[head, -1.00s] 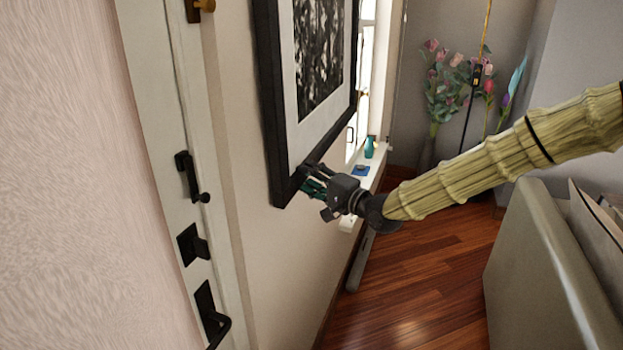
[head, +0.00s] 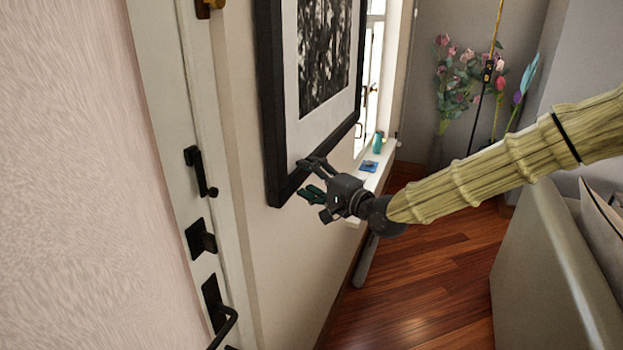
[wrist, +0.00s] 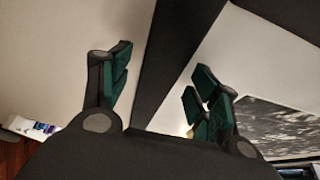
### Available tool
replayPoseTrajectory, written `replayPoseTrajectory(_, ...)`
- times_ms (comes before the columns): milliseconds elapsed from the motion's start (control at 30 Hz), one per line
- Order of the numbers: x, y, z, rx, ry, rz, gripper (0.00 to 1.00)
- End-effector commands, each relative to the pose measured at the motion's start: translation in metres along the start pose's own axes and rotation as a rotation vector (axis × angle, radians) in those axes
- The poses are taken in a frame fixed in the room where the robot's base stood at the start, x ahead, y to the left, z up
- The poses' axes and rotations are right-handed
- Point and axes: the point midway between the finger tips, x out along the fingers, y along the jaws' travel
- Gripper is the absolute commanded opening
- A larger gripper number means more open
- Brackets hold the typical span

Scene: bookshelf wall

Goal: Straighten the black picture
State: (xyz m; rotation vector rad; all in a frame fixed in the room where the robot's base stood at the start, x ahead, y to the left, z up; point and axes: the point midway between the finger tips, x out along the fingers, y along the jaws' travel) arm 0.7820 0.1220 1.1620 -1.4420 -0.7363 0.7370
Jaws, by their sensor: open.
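The black picture (head: 271,110) hangs on the wall at the centre left of the head view, with a white mat and a dark black-and-white print. Its tilt is hard to judge from this slanted angle. My gripper (head: 307,178) is open at its lower edge, one finger over the frame and the other just below it in the picture. In the wrist view, the black frame bar (wrist: 184,45) runs between the spread green-padded fingers of my gripper (wrist: 160,72). Contact cannot be told. Part of the lower frame is hidden behind the fingers.
A white door (head: 170,75) with black handles is to the left. A windowsill (head: 377,165) with small blue-green items lies beyond the picture. Flowers (head: 460,75) stand at the back. A pale sofa (head: 545,265) is at the right, with wooden floor (head: 415,285) between.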

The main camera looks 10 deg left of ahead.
Motion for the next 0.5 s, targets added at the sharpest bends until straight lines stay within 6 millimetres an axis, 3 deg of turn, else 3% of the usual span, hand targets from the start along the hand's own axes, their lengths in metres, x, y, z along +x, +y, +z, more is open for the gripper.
replayPoseTrajectory(267, -0.009, 0.0, -0.001, 0.001, 0.001, 0.0, 0.62)
replayPoseTrajectory(500, -0.041, 0.0, -0.001, 0.002, 0.001, -0.001, 0.62)
